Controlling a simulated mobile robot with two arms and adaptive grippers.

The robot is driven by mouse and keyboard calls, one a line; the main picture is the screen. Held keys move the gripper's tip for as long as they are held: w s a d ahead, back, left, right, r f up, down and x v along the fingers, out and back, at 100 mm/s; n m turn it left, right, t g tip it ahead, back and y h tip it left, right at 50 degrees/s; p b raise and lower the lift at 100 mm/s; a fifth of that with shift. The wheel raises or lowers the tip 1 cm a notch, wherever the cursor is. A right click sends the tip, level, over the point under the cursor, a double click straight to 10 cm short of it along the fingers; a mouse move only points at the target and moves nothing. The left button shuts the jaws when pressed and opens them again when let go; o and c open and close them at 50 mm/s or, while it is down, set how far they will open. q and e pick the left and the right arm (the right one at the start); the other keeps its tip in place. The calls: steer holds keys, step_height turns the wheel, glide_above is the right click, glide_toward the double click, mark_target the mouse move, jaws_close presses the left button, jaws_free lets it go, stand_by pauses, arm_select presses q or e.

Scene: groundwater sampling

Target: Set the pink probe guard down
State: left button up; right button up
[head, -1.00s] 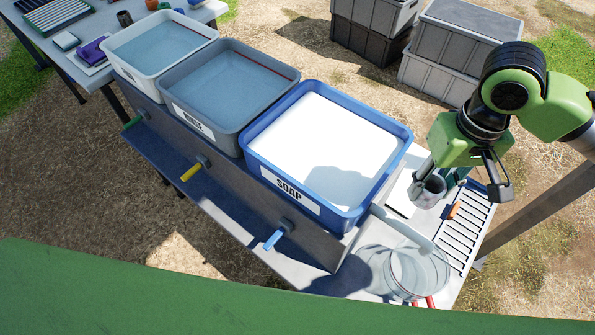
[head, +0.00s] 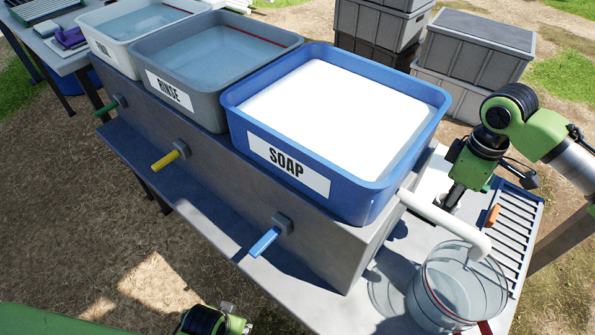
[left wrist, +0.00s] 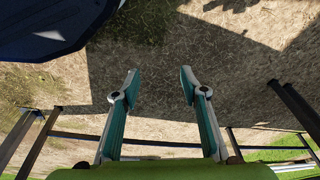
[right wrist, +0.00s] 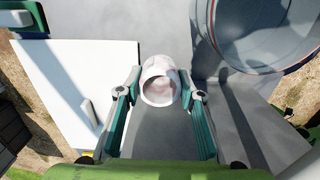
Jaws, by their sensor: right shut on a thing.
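The probe guard (right wrist: 160,72) shows in the right wrist view as a short, hollow, pale cylinder with a faint pink tint, its open end facing the camera. My right gripper (right wrist: 160,92) has a finger on each side of it and is shut on it. The grey tabletop (right wrist: 155,28) lies beyond it; I cannot tell whether the guard touches it. In the head view my right gripper (head: 447,199) is low beside the soap tub, its fingertips and the guard mostly hidden. My left gripper (left wrist: 159,88) is open and empty above bare ground.
The blue soap tub (head: 345,205) and its white pipe (head: 440,213) stand left of my right gripper. A clear bucket (head: 450,290) is in front, a slatted rack (head: 515,235) to the right. A white board (right wrist: 75,95) lies left of the guard in the right wrist view.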

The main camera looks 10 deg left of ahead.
arm_select(q)
steer(key=shift+r, duration=0.15)
arm_select(e)
steer(key=shift+w+d+f, duration=0.1)
steer(key=shift+d+f, duration=0.05)
steer(key=shift+f, duration=0.2)
step_height(320, 180, down, 5)
steer(key=shift+f+b, duration=0.1)
steer(key=shift+b, duration=0.7)
step_height(320, 180, down, 4)
steer(key=shift+b, duration=0.55)
steer(key=shift+f, duration=0.4)
arm_select(q)
steer(key=w+v, duration=0.2)
steer(key=v, duration=0.7)
steer(key=shift+w+r+t, duration=0.25)
steer(key=shift+r+t, duration=0.15)
arm_select(e)
steer(key=shift+f, duration=0.1)
arm_select(q)
steer(key=shift+f, duration=0.35)
arm_select(e)
steer(key=o, duration=1)
